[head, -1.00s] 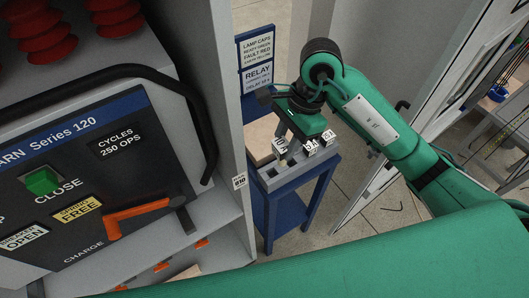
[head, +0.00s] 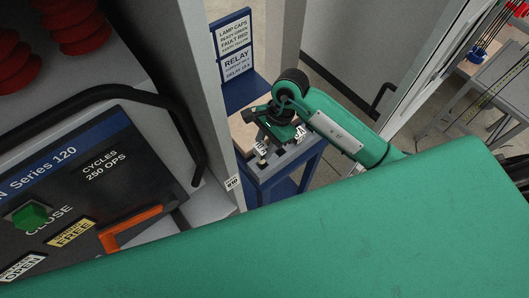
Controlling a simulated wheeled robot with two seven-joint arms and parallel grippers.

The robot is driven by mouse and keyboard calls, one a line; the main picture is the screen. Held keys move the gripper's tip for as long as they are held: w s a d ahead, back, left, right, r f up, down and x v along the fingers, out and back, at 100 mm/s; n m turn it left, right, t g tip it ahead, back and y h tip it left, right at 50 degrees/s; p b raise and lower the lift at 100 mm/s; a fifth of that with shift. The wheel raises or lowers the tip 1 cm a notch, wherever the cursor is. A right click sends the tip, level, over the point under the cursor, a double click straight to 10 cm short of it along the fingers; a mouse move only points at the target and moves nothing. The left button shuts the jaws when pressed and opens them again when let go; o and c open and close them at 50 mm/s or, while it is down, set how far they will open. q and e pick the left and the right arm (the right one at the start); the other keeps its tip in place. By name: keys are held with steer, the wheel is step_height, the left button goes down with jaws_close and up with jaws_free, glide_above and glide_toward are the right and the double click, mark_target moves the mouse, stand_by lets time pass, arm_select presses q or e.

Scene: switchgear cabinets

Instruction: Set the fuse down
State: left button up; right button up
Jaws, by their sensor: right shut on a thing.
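My right gripper (head: 259,146) is at the far right end of my reach, low over a grey holder (head: 269,172) on a blue stand. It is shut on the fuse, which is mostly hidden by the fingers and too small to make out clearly. I cannot tell whether the held fuse touches the holder. My left gripper is not in view.
The breaker cabinet (head: 85,190) with an orange handle (head: 130,226) and black grab bar fills the left. A blue sign board (head: 236,55) stands behind the stand. A grey table (head: 485,80) is at the upper right. A large green part of mine covers the foreground.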

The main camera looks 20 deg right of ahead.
steer(key=shift+f, duration=0.65)
steer(key=shift+f+p, duration=0.7)
steer(key=shift+f, duration=1.9)
steer(key=o, duration=1.1)
steer(key=shift+b+v, duration=2.15)
steer(key=shift+v, duration=3.85)
steer(key=shift+s, duration=0.1)
